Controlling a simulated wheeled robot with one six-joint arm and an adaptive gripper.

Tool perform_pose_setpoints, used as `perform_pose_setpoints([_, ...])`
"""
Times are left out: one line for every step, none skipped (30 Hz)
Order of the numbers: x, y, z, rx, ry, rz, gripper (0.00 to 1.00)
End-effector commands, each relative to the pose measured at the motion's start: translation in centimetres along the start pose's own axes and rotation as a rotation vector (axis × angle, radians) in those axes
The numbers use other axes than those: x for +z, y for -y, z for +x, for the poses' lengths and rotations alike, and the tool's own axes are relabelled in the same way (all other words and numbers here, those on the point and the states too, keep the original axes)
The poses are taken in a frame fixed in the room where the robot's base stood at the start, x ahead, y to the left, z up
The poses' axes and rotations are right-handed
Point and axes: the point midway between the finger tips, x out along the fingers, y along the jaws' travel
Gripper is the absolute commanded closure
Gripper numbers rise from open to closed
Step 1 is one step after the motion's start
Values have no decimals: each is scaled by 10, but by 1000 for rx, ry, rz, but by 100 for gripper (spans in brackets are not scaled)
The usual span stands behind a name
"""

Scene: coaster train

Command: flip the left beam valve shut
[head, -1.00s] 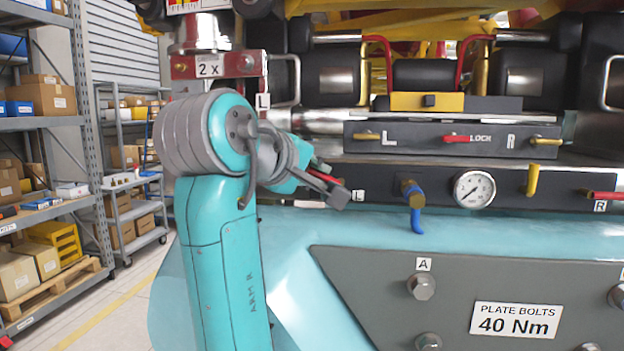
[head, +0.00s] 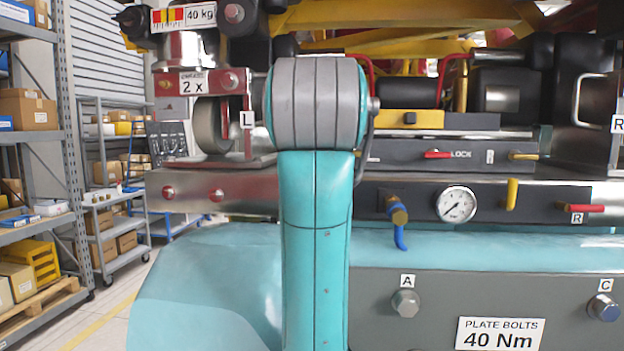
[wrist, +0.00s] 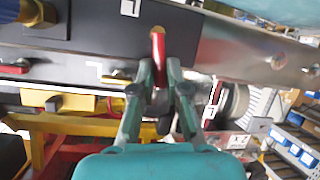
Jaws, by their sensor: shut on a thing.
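The left beam valve's red handle (wrist: 158,45) shows in the wrist view on the dark beam (wrist: 92,30), near a white L label (wrist: 130,8). The handle runs roughly up and down in that picture, across the beam's length. My gripper (wrist: 160,70) is shut on the handle, one teal finger on each side. The handle's lower part is between the fingers. In the head view my arm stands upright in front of the beam and hides both the gripper and the left valve.
On the beam in the head view are a blue-handled valve (head: 399,232), a gauge (head: 456,203), a yellow handle (head: 512,194) and the right red valve handle (head: 583,208). The upper block carries a red lever (head: 438,154). A bolted plate (head: 390,330) is below. Shelves stand left.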

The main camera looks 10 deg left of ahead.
Motion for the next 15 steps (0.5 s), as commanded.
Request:
perform_pose_setpoints([1, -3, 0, -11, -5, 30, 100])
perform_pose_setpoints([1, -4, 0, -18, -9, 48, 100])
perform_pose_setpoints([2, -4, 0, -28, -13, 69, 100])
perform_pose_setpoints([2, -5, 0, -34, -16, 86, 100])
perform_pose_setpoints([2, -6, 0, -40, -20, 100, 100])
perform_pose_setpoints([2, -6, 0, -48, -24, 118, 100])
perform_pose_setpoints([2, -7, 0, -53, -26, 131, 100])
perform_pose_setpoints([2, -8, 0, -57, -29, 142, 100])
perform_pose_setpoints([3, -8, 0, -64, -32, 155, 100])
perform_pose_setpoints([3, -8, 0, -67, -34, 165, 100])
perform_pose_setpoints([3, -9, 0, -70, -35, 172, 100])
perform_pose_setpoints([3, -9, 0, -74, -37, 182, 100])
perform_pose_setpoints([3, -9, 0, -77, -39, 188, 100])
perform_pose_setpoints([3, -9, 0, -80, -40, 192, 100])
perform_pose_setpoints([3, -9, 0, -82, -41, 198, 100])
